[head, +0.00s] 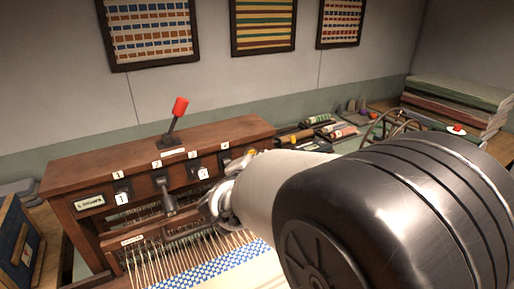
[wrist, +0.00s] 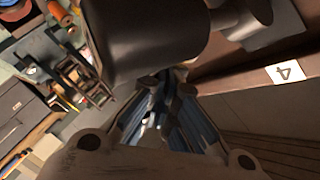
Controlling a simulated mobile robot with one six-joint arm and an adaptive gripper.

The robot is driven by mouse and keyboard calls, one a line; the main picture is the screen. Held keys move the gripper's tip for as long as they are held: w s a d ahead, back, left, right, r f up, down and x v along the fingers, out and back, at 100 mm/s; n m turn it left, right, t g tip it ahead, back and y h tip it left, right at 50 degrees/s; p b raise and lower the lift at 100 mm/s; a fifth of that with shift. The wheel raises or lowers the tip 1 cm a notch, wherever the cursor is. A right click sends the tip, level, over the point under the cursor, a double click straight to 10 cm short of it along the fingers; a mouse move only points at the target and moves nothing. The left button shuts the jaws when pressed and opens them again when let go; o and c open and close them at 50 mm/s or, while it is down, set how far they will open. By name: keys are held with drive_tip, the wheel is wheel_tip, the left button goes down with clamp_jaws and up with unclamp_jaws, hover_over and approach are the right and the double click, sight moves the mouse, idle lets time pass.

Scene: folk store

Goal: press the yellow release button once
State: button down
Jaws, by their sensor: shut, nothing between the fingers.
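A small yellow patch, perhaps the release button, shows at the right end of the wooden loom (head: 75,172) in the head view, just above my arm. It is too small and too covered to be sure. My gripper (head: 213,204) is at the loom's front, near the number 4 label, mostly hidden behind my own arm. In the wrist view my gripper (wrist: 168,88) has its fingers together and empty. A dark cylindrical lever knob (wrist: 145,40) fills the top of that view, close over the fingertips. I see no clear yellow button there.
The number 4 label (wrist: 288,73) lies right of the knob. A red-tipped lever (head: 180,107) stands on the loom top. Another dark lever (head: 165,192) juts from its front. Warp threads and blue-white cloth (head: 215,277) lie below. Spools and stacked textiles (head: 458,100) are at the right.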

drive_tip(key=shift+w+a, duration=0.4)
drive_tip(key=shift+w, duration=0.1)
idle(1.1)
drive_tip(key=shift+s, duration=0.1)
drive_tip(key=shift+s+d+f, duration=0.1)
drive_tip(key=shift+s+d, duration=0.2)
drive_tip(key=shift+s, duration=0.05)
drive_tip(key=shift+s+d, duration=0.2)
drive_tip(key=shift+s, duration=0.15)
drive_tip(key=s+d, duration=0.1)
drive_tip(key=s, duration=0.1)
drive_tip(key=s+d+b, duration=0.1)
drive_tip(key=s+d, duration=0.1)
idle(0.4)
drive_tip(key=shift+a, duration=0.1)
idle(0.4)
